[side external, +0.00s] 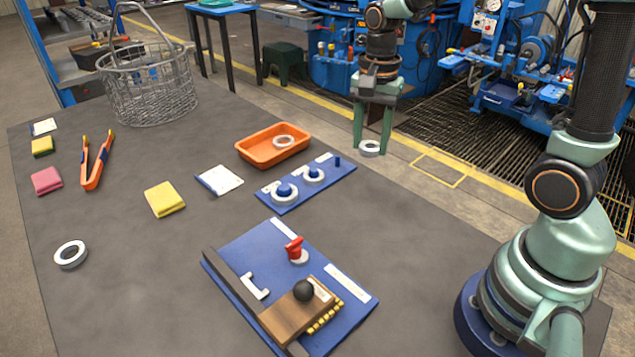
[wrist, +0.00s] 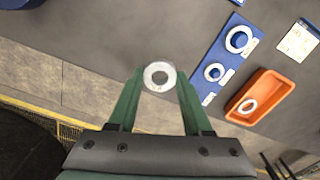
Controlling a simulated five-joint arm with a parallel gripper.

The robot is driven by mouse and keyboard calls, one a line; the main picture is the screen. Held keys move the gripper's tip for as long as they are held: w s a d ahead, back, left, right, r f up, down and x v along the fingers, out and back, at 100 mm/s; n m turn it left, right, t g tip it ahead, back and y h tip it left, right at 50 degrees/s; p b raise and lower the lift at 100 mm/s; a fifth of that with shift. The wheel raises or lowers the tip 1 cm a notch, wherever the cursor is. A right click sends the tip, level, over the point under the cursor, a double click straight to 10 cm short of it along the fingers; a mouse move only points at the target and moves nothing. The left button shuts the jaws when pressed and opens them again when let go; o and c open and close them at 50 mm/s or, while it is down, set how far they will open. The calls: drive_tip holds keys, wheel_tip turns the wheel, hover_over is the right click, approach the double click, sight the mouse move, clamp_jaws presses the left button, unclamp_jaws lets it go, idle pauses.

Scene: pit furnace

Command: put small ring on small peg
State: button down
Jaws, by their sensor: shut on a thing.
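My gripper (side external: 372,138) is shut on a small pale ring (side external: 370,149) and holds it up in the air, behind and to the right of the blue peg board (side external: 322,190) in the side view. In the wrist view the ring (wrist: 159,76) sits between the green fingertips (wrist: 158,82). The board has a row of three blue pegs. The small peg (side external: 337,160) at its far right end is bare. The large peg (side external: 284,190) and the middle peg (side external: 313,172) each have a ring around them. In the wrist view the small peg does not show clearly near the right finger.
An orange tray (side external: 252,155) holding another ring (side external: 284,142) stands behind the board. A blue board with a wooden block (side external: 290,318) lies in front. A loose ring (side external: 70,254), orange tongs (side external: 95,165), cloths and a wire basket (side external: 148,90) are farther left.

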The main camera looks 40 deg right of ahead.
drive_tip(key=w+d+f, duration=0.2)
drive_tip(key=w, duration=0.3)
drive_tip(key=w+d+f, duration=0.3)
drive_tip(key=w, duration=0.2)
drive_tip(key=w+d+f, duration=0.3)
drive_tip(key=w, duration=0.2)
drive_tip(key=shift+w+d+f, duration=0.15)
drive_tip(key=shift+w+f, duration=0.1)
drive_tip(key=shift+w+d+f, duration=0.15)
drive_tip(key=shift+f, duration=2.95)
drive_tip(key=shift+f, duration=0.6)
drive_tip(key=c, duration=0.6)
unclamp_jaws()
